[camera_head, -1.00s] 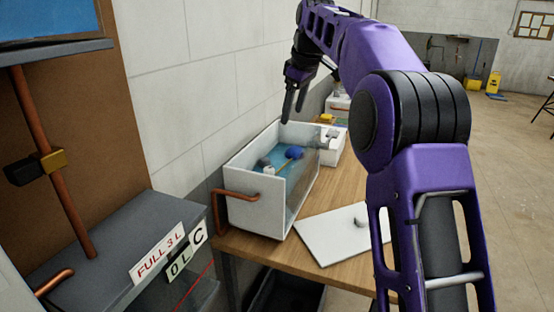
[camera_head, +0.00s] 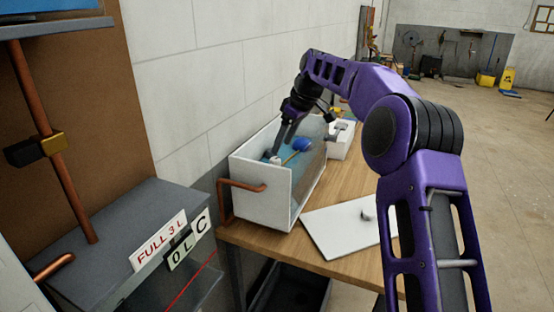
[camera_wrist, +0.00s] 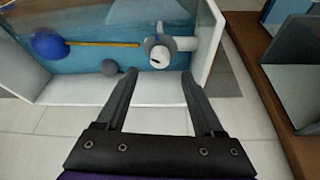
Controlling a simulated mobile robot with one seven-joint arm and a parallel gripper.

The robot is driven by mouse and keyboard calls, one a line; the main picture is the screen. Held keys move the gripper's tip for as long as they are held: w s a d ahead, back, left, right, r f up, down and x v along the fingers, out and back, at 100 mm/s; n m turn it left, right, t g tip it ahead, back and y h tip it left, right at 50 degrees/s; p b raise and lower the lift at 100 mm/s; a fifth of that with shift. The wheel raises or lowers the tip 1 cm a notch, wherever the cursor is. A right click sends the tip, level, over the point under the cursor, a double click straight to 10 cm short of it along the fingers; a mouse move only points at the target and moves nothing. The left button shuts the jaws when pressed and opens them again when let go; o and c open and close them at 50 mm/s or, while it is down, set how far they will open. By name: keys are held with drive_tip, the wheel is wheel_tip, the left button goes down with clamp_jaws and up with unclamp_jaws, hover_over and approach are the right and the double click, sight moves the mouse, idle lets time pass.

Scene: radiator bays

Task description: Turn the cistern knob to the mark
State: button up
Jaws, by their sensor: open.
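The white cistern (camera_head: 262,195) stands on the table against the wall, open at the top. It holds blue water and a blue float (camera_head: 302,144) on a yellow rod (camera_wrist: 105,44). In the wrist view, the rod leads to a white fitting with a round white face (camera_wrist: 160,57) bearing a dark mark; this looks like the knob. In the head view, my gripper (camera_head: 281,147) reaches down into the cistern; contact cannot be told.
A white lid (camera_head: 345,232) with a grey handle lies flat on the table, right of the cistern. A white box (camera_head: 343,140) stands behind the cistern. A copper pipe (camera_head: 240,186) bends out of the cistern's near side. Signs (camera_head: 158,240) hang on a grey tank at left.

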sight(275, 159)
drive_tip(key=x, duration=0.6)
clamp_jaws()
